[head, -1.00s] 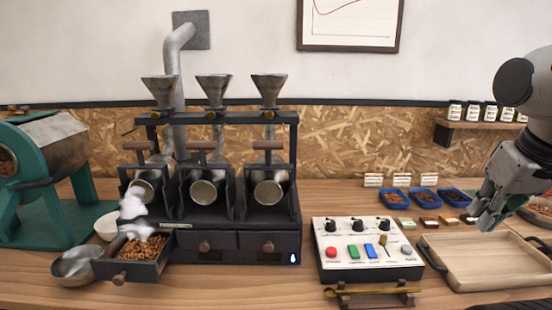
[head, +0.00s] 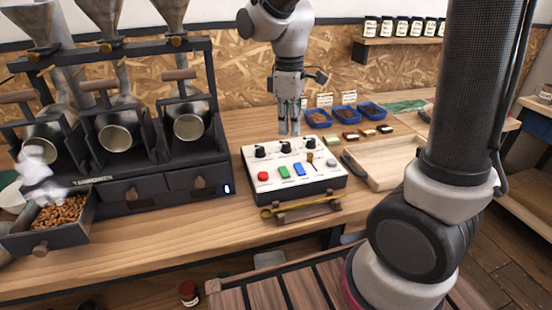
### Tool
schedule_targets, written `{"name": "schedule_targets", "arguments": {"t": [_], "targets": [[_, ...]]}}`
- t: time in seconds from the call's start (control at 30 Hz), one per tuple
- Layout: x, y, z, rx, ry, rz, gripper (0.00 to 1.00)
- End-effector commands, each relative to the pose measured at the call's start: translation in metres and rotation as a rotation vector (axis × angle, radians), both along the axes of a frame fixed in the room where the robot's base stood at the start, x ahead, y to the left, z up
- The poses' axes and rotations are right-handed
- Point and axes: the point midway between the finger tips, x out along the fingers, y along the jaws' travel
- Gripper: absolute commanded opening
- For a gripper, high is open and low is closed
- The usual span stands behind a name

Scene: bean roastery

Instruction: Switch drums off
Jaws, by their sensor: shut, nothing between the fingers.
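The white control panel (head: 294,170) sits on the counter right of the roaster. It has several black knobs along the back, with a red button (head: 264,176), a green rocker (head: 283,172), a blue rocker (head: 298,169), a small brass lever (head: 310,158) and a grey button (head: 331,162) in front. The roaster's drums (head: 120,137) stand side by side in a dark frame, and a small light (head: 227,188) glows at its lower right. My gripper (head: 289,132) points down, shut and empty, over the back edge of the panel near the knobs.
An open drawer (head: 50,225) of beans, with white smoke above it, juts out at the left. A brass scoop (head: 300,206) rests on a wooden stand before the panel. A wooden tray (head: 385,165) lies right of it; blue dishes (head: 345,114) stand behind.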

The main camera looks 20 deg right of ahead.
Motion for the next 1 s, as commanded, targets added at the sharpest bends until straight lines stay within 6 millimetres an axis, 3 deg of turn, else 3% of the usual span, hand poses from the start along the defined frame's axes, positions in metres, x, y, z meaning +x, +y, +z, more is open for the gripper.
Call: {"name": "schedule_targets", "arguments": {"t": [0.13, 0.33, 0.77, 1.0], "targets": [[0.031, 0.016, 0.003, 0.021, -0.025, 0.307, 0.00], [0.036, 0.018, 0.007, 0.031, -0.040, 0.533, 0.00], [0.036, 0.017, 0.007, 0.031, -0.040, 0.574, 0.00], [0.035, 0.017, -0.019, 0.031, -0.036, 0.573, 0.00]]}}
